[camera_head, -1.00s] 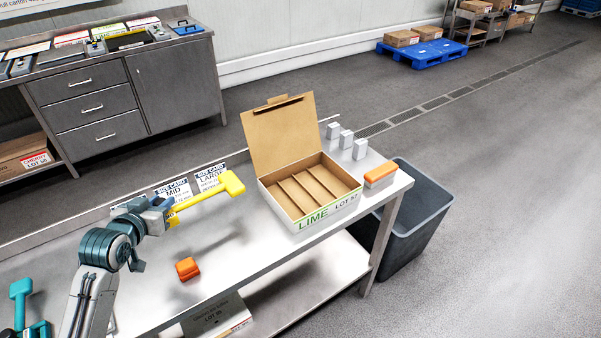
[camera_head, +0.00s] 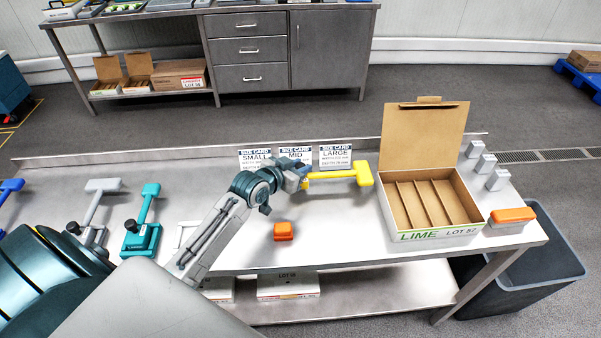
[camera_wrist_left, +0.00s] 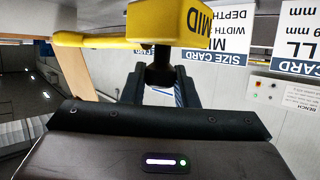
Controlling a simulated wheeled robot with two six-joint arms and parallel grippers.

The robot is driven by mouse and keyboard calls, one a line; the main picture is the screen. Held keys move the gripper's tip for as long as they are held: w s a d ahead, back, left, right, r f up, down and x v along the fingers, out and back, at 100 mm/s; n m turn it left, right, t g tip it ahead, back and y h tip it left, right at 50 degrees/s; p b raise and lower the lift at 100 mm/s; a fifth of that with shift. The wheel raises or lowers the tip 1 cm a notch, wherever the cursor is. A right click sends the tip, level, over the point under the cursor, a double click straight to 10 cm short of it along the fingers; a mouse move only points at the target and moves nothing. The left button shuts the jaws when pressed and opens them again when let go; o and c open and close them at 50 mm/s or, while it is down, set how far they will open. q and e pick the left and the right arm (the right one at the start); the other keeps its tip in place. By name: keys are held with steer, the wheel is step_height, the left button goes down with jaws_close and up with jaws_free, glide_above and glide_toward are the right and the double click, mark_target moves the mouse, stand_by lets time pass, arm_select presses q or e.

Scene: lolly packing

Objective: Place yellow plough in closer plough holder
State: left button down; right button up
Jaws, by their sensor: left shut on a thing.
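The yellow plough (camera_head: 342,175) is held in my left gripper (camera_head: 303,178), raised over the bench in front of the size cards. Its bar points right and its broad end is near the box. In the left wrist view the yellow plough (camera_wrist_left: 168,22) shows the word MID, with its dark stem between the fingers of the gripper (camera_wrist_left: 160,88). A teal plough (camera_head: 149,200) stands in a teal holder (camera_head: 140,240) at the left. A grey plough (camera_head: 100,195) stands beside it. A pale frame (camera_head: 184,237) is partly hidden behind my left arm; I cannot tell whether it is a holder. My right gripper is out of view.
An open LIME carton (camera_head: 440,236) with dividers stands on the right. Several grey blocks (camera_head: 486,164) and an orange-topped block (camera_head: 510,217) are beside it. A small orange block (camera_head: 283,231) lies on the bench (camera_head: 330,245). A grey bin (camera_head: 530,275) stands below right.

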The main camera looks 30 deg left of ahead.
arm_select(q)
steer(key=shift+f, duration=1.5)
steer(key=shift+f, duration=0.1)
steer(key=c, duration=1.1)
jaws_free()
steer(key=shift+s, duration=0.1)
steer(key=shift+c, duration=0.2)
